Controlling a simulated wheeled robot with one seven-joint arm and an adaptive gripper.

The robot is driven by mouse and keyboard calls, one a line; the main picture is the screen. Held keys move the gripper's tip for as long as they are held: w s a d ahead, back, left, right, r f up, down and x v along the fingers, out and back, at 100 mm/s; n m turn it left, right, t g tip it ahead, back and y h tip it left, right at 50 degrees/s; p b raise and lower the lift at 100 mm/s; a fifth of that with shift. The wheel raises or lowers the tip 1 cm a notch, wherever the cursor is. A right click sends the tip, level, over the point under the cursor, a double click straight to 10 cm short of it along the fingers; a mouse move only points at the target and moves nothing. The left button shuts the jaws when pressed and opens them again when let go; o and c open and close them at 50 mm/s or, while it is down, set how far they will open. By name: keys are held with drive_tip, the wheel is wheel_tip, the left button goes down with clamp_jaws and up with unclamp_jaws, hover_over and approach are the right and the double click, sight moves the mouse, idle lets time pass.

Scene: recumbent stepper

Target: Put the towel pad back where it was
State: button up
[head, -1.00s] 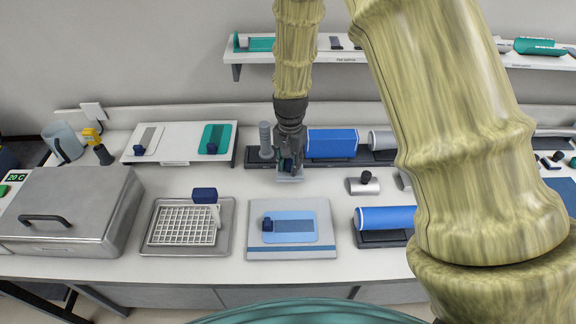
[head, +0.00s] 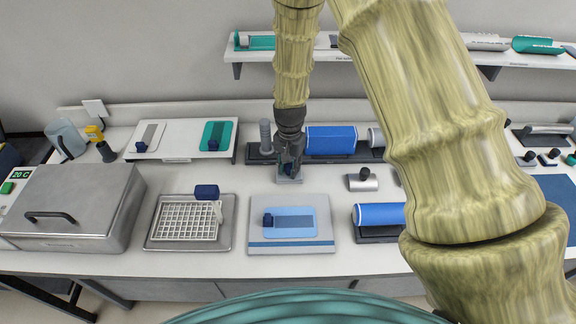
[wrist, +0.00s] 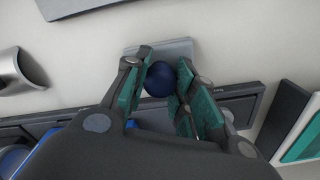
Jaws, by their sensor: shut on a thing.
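My gripper (head: 289,168) points down at the back middle of the white bench, in front of the dark rack. In the wrist view its teal-padded fingers (wrist: 160,80) are closed around a dark blue round knob (wrist: 160,79). A small pale grey plate (head: 289,181) lies under the knob; it also shows in the wrist view (wrist: 176,50). I cannot tell whether the plate touches the bench. A light blue pad (head: 306,217) with a navy knob lies on a flat grey, blue-striped mat (head: 265,236). I cannot tell for certain which piece is the towel pad.
A blue roll (head: 331,139) stands close right of my gripper, a grey upright cylinder (head: 265,136) close left. A metal tray with a white grid (head: 186,221) and a steel box (head: 75,205) stand left. A white board (head: 170,157) holds two pads. Bare bench lies before my gripper.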

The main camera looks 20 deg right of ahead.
sight(289, 165)
drive_tip(key=o, duration=0.9)
drive_tip(key=shift+r, duration=0.15)
drive_tip(key=shift+r+b, duration=2)
drive_tip(key=shift+r, duration=3.95)
